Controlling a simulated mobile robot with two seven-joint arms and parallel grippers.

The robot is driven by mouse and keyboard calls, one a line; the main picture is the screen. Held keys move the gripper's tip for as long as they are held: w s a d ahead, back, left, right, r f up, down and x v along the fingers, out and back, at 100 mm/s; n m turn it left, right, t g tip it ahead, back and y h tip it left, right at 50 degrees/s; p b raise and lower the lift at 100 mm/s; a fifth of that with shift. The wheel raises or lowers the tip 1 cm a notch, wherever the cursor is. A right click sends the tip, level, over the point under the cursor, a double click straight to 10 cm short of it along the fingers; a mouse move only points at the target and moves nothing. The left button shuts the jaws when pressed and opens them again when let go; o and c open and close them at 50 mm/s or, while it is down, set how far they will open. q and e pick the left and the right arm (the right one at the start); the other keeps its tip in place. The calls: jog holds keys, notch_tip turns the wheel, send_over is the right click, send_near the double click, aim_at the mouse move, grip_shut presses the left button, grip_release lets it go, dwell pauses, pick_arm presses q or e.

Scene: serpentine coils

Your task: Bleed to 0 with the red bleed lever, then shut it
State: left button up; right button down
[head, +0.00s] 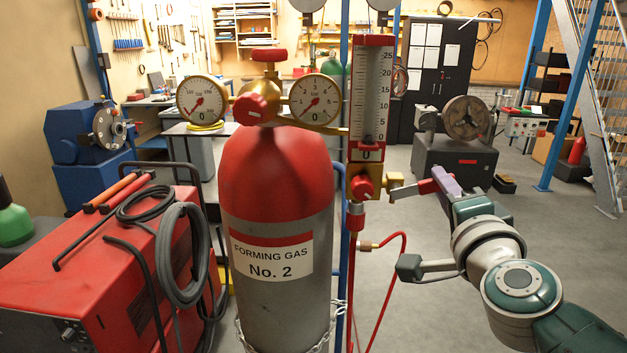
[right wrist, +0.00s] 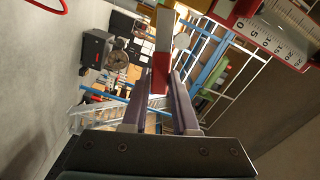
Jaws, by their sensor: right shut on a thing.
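The red bleed lever (head: 428,186) sticks out to the right from the brass valve block at the foot of the flow tube (head: 370,90). My right gripper (head: 442,182) is shut on the lever's outer end. In the right wrist view the lever's red part (right wrist: 160,74) sits between the two fingers (right wrist: 162,85). The left gauge (head: 202,99) and right gauge (head: 315,100) both show 0 in their windows. The flow tube's window (head: 366,155) also shows 0. My left gripper is out of view.
The red-topped gas cylinder (head: 275,190) stands at centre, chained. A red hose (head: 404,255) hangs below the valve. A red welding machine (head: 110,260) with black cables stands at left. The floor behind my right arm is mostly clear up to a grey machine (head: 455,160).

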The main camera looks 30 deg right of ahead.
jog(key=shift+d+f+m+b, duration=0.1)
jog(key=shift+f+m+b, duration=0.4)
jog(key=shift+m, duration=0.35)
jog(key=shift+f+m+b, duration=0.5)
jog(key=shift+m, duration=0.35)
jog(key=c, duration=0.7)
grip_release()
jog(key=shift+s, duration=0.15)
jog(key=v, duration=0.9)
jog(key=shift+s+p, duration=0.35)
